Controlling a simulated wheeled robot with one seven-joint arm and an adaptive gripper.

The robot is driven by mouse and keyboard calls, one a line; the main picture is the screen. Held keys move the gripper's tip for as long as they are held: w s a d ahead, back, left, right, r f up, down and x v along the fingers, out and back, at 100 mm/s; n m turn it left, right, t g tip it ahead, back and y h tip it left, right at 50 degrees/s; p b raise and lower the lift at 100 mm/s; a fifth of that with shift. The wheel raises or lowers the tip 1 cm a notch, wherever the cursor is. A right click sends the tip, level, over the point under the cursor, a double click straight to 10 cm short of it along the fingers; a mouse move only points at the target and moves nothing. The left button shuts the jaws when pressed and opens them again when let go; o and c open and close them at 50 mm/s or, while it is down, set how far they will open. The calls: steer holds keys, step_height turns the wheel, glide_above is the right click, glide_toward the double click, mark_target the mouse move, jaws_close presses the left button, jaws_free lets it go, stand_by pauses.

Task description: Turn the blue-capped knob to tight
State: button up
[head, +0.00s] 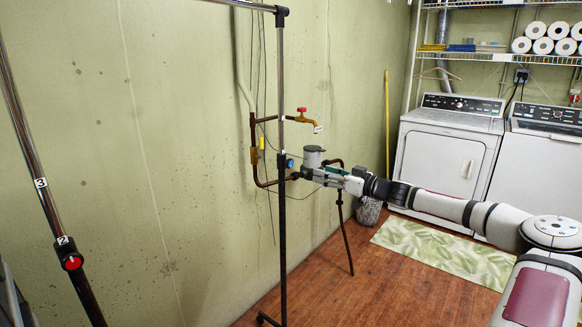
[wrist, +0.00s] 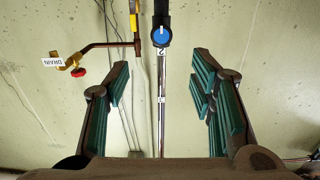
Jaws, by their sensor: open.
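My gripper (head: 308,173) is just right of the pole in the head view. In the wrist view my gripper (wrist: 161,75) is open and empty, its teal-padded fingers spread left and right. The knob lies beyond the fingertips, between their lines, apart from both. Whether it is tight does not show.
Another pole with a red knob (head: 72,262) stands at left. Close behind, wall pipes carry a red-handled drain valve (head: 302,110); its red handle (wrist: 78,71) is left in the wrist view. A washer and dryer (head: 447,150) stand back right, with a leaf-patterned mat (head: 445,254) before them.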

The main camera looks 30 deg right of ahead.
mark_target(291, 163)
steer(key=x, duration=1.3)
steer(key=shift+w+a, duration=0.15)
steer(key=shift+w, duration=0.1)
steer(key=c, duration=1.1)
